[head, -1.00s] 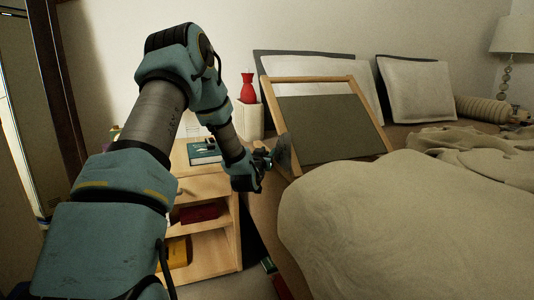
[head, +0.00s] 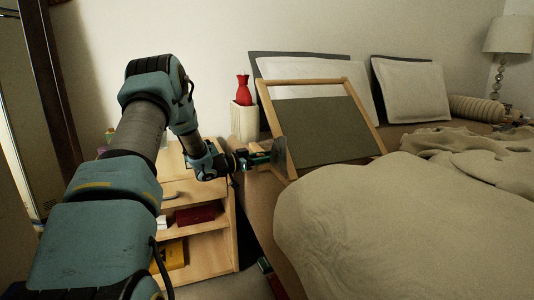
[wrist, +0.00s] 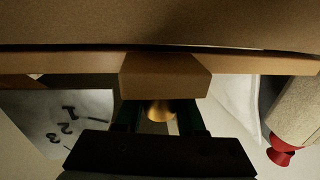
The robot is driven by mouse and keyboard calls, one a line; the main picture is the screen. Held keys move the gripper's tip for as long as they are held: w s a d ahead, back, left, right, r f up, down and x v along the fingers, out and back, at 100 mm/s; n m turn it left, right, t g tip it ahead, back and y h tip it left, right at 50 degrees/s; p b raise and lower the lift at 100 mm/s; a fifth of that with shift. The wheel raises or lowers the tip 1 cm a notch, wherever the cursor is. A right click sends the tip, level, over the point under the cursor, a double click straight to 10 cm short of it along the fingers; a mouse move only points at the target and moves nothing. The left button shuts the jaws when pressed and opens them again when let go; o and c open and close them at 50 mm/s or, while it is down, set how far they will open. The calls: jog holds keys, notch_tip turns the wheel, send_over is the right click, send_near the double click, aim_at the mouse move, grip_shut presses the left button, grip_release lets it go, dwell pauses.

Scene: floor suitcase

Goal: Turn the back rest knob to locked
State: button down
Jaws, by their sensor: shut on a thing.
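The back rest (head: 320,130) is a wooden frame with a grey panel, tilted up at the head of the bed. A dark plate (head: 279,153) shows at its left side. The brass knob (wrist: 160,110) is in the wrist view, between my fingers and just below a wooden block (wrist: 165,78). My gripper (head: 268,158) reaches the frame's left side and is shut on the knob; the head view hides the knob behind the gripper. I see no locked mark.
A wooden shelf unit (head: 215,225) stands beneath my arm, left of the bed. A red vase (head: 243,90) on a white stand (head: 243,122) is close behind my gripper. Bunched bedding (head: 390,220) fills the right. Pillows (head: 412,90) rest against the wall.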

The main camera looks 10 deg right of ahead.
jog(key=m+g, duration=0.2)
jog(key=g, duration=0.1)
jog(key=s+m+g, duration=0.1)
jog(key=m+g, duration=0.1)
jog(key=g, duration=0.1)
jog(key=shift+f+g, duration=0.1)
jog(key=shift+g, duration=0.2)
jog(key=shift+s+m+g+y+b, duration=0.2)
jog(key=shift+m+g, duration=0.4)
jog(key=shift+g, duration=0.2)
jog(key=shift+s+m+g+y+b, duration=0.1)
jog(key=shift+s+m+g+b, duration=0.05)
jog(key=shift+m+g, duration=0.55)
jog(key=shift+g, duration=0.3)
jog(key=c, duration=0.5)
grip_release()
jog(key=shift+r+n+t, duration=0.2)
jog(key=shift+n+t, duration=0.1)
jog(key=shift+t, duration=0.2)
